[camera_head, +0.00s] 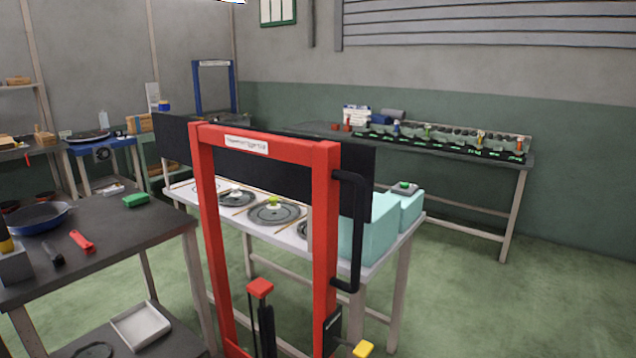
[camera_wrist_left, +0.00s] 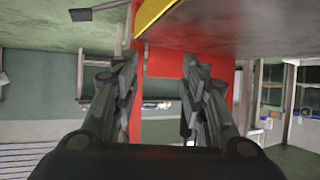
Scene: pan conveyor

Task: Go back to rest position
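My left gripper (camera_wrist_left: 160,62) shows in the left wrist view with its two dark fingers spread apart and nothing held between them. Behind the fingers is a red post or panel (camera_wrist_left: 165,64), with a yellow part (camera_wrist_left: 152,14) at the top edge. I cannot tell how far the fingers are from the red part. In the head view I cannot make out either gripper for certain. My right gripper does not show in either view.
A red frame (camera_head: 206,240) with a black handle (camera_head: 357,235) stands close in front. Behind it is a white table (camera_head: 377,258) with pans and teal boxes (camera_head: 370,235). A dark workbench (camera_head: 150,225) is on the left. Green floor (camera_head: 560,310) is clear on the right.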

